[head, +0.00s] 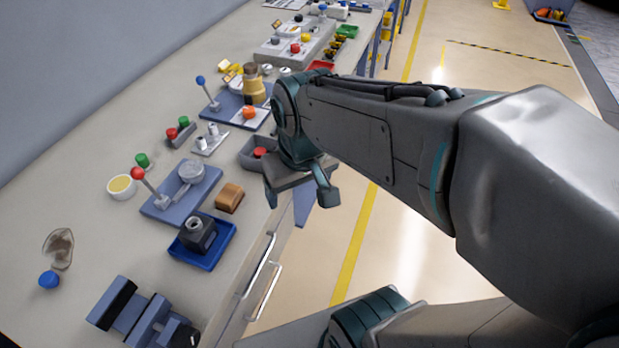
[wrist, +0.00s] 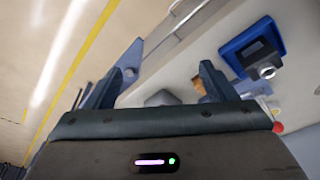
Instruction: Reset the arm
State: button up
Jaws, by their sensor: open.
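My gripper (head: 302,192) hangs at the end of my arm, over the front edge of the workbench (head: 60,190) in the head view. Its two fingers are spread apart with nothing between them. In the wrist view my gripper (wrist: 165,80) also shows open and empty, with the bench front and the floor beyond it. My arm reaches in from the right side of the head view and hides part of the bench edge and floor.
A blue tray (head: 228,248) with a dark block (head: 198,232), a brown block (head: 230,198), a red-knobbed lever fixture (head: 160,208) and a grey bin (head: 245,155) stand near my gripper. A vise-like device (head: 130,312) is at the front. The floor (head: 400,240) on the right is clear.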

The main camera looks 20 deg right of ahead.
jog(key=shift+s+d+f+m, duration=0.25)
jog(key=shift+s+d+m, duration=0.2)
jog(key=shift+s+d, duration=0.2)
jog(key=shift+s+d+f+m, duration=0.25)
jog(key=shift+s+d+m, duration=0.25)
jog(key=shift+d, duration=0.25)
